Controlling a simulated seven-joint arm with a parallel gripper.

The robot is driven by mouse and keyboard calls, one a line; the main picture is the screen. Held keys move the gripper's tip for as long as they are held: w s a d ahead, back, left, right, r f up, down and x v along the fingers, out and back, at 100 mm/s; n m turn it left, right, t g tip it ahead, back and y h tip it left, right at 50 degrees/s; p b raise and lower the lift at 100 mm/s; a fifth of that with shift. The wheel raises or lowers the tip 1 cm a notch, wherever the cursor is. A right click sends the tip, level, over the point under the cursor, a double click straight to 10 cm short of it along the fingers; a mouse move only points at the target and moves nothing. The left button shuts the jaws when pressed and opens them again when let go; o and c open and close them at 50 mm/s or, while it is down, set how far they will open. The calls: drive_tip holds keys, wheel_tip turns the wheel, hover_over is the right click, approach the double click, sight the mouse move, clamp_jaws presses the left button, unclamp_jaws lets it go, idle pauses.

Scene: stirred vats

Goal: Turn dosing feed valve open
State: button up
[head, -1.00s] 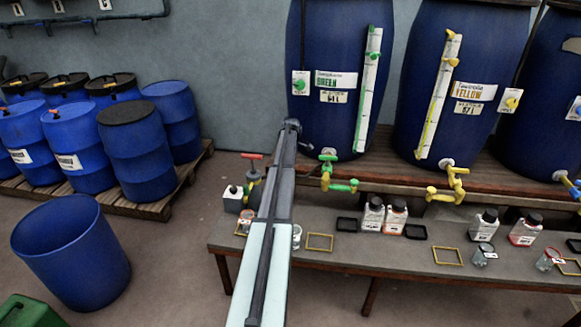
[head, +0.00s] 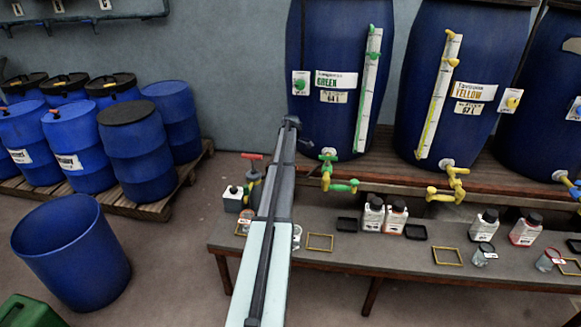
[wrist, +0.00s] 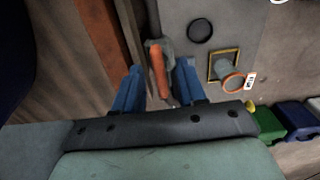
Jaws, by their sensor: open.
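A valve handle, orange-red in the wrist view (wrist: 158,70), points between the fingers of my gripper (wrist: 159,68). It sits on a grey body. My gripper's two blue fingers are open, one on each side of the handle. I cannot tell whether they touch it. In the head view a red handle (head: 252,156) on a dark grey body shows just left of my arm, at the bench's left end; it appears to be the same valve, though no label naming it is readable. My fingers are hidden in the head view.
Blue vats with a green tap (head: 338,186) and a yellow tap (head: 447,196) stand behind the bench (head: 340,262). The bench holds bottles, yellow frames and dark trays. Blue drums and an empty tub (head: 70,250) are left.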

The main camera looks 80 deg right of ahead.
wheel_tip(320, 180, up, 12)
drive_tip(key=shift+r, duration=0.25)
idle(0.8)
